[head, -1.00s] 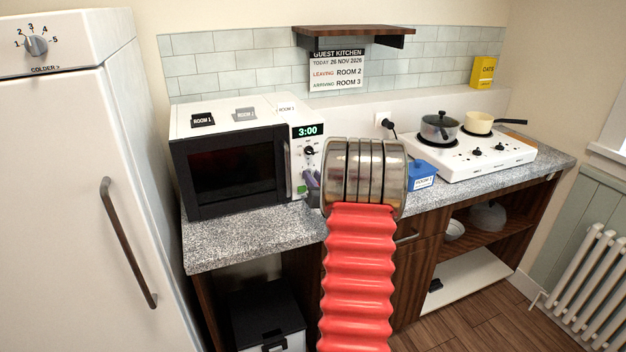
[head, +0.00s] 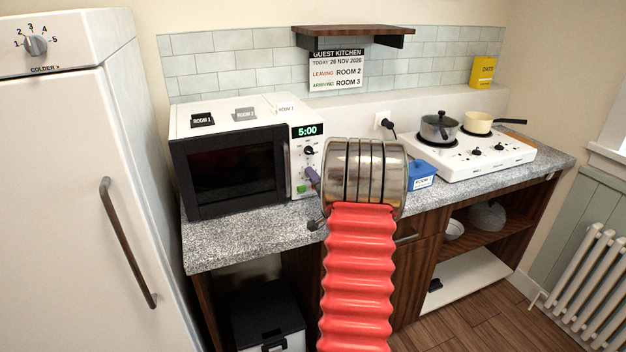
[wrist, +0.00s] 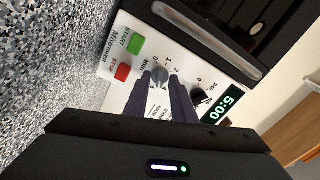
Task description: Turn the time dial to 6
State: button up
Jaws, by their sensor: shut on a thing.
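The microwave (head: 238,172) stands on the left of the counter, and its display (head: 307,130) reads 5:00. In the wrist view the display (wrist: 222,107) reads the same. The time dial (wrist: 160,73) is a grey knob with small numbers around it, on the panel below a black upper knob (wrist: 203,97). My gripper (wrist: 160,79) has its purple fingers on either side of the time dial, shut on it.
A green start button (wrist: 136,44) and a red stop button (wrist: 122,71) sit close to the fingers. The microwave's door handle (head: 287,170) is just left of them. A blue box (head: 421,173) stands to the right on the counter.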

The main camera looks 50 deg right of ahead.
jog(key=m, duration=0.9)
jog(key=f+m, duration=0.1)
jog(key=m, duration=0.3)
jog(key=shift+s, duration=0.15)
jog(key=shift+m, duration=0.3)
jog(key=o, duration=0.7)
jog(key=shift+r, duration=0.15)
jog(key=v, duration=1.3)
jog(key=shift+s+a, duration=0.15)
jog(key=shift+s, duration=0.1)
